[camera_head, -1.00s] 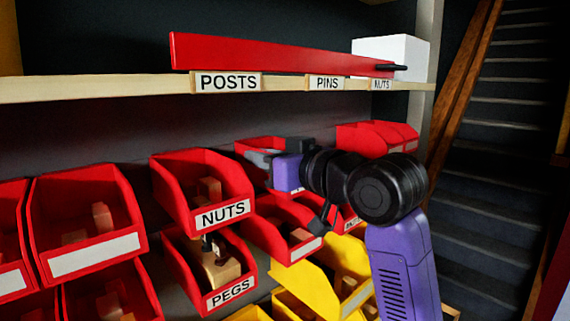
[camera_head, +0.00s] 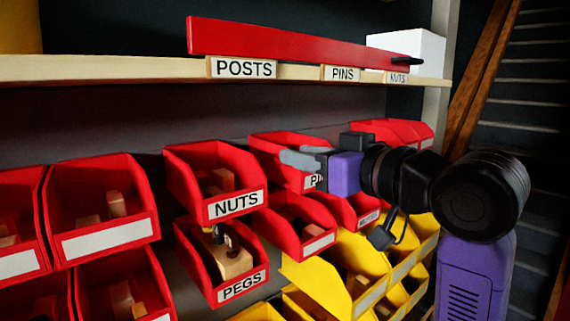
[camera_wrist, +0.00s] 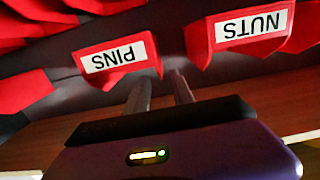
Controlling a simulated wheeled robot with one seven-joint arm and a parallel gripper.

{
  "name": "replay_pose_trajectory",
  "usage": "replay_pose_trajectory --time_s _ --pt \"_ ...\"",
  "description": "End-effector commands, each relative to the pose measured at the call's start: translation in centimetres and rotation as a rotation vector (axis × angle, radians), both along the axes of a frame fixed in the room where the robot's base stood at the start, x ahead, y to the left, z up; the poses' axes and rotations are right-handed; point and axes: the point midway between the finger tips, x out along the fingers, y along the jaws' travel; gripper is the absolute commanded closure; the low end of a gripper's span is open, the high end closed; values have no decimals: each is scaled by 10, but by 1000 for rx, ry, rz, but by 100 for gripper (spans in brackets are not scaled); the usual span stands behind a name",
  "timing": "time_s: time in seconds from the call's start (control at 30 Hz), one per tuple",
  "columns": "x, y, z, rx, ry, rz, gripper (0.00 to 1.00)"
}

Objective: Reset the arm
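My gripper (camera_head: 297,158) is held in front of the red bins, at the height of the PINS bin (camera_head: 283,147), whose label it partly covers. In the wrist view its two grey fingers (camera_wrist: 157,88) stand apart with nothing between them, so it is open and empty. My arm reaches in from the lower right. In the wrist view the PINS bin (camera_wrist: 116,62) and the NUTS bin (camera_wrist: 243,30) appear upside down beyond the fingertips.
A red NUTS bin (camera_head: 211,175) and a PEGS bin (camera_head: 223,262) holding wooden pieces are left of my gripper. Yellow bins (camera_head: 345,268) lie below my arm. A shelf (camera_head: 110,68) carries a long red bar (camera_head: 290,45) and white box (camera_head: 408,52). Stairs (camera_head: 535,120) are at right.

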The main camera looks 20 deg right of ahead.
Motion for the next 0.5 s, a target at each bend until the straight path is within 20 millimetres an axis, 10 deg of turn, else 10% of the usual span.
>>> replay_pose_trajectory --time_s 0.23,0.5 --pt "-3 0 7 5 -29 1 71" --pt "-8 -15 60 62 -270 -51 71"
